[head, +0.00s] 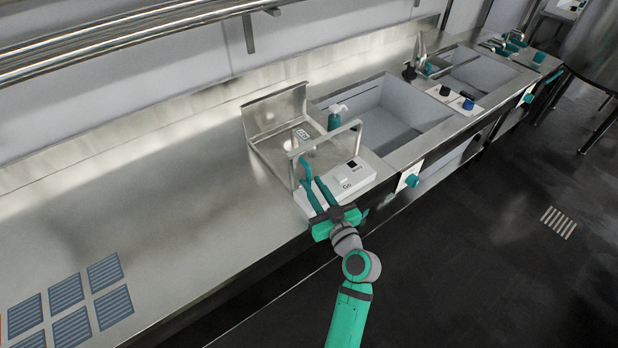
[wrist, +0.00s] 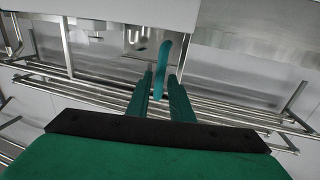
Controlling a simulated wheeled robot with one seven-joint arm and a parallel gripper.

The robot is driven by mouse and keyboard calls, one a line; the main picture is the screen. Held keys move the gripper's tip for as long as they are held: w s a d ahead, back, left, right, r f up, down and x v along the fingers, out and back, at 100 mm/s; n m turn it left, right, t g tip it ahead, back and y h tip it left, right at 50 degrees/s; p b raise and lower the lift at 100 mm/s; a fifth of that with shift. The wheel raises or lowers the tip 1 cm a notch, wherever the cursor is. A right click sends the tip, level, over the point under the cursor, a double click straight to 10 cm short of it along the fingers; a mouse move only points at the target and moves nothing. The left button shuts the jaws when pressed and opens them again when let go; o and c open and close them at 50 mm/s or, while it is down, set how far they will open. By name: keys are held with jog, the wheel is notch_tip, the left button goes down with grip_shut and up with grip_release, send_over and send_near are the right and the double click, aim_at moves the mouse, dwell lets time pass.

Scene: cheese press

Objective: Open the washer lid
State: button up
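The washer (head: 358,178) is a low unit on the steel counter with a white front panel marked "Go". A thin metal frame (head: 325,138) stands over it, seemingly part of its lid; I cannot tell how far the lid is open. A teal handle (head: 305,168) is at the frame's front left. In the wrist view the curved handle (wrist: 160,68) shows between and beyond my fingertips. My gripper (head: 314,182) is at the washer's front left edge, fingers pointing at the handle. In the wrist view the fingers (wrist: 160,82) are apart, with no clear grip on the handle.
An upright steel panel (head: 276,111) stands behind the washer. The counter (head: 150,190) to the left is mostly clear, with blue ribbed pads (head: 70,325) at lower left. Wall rails (head: 130,35) run above.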

aim_at(310, 180)
jog(key=shift+x, duration=2)
grip_shut()
jog(key=shift+a, duration=0.1)
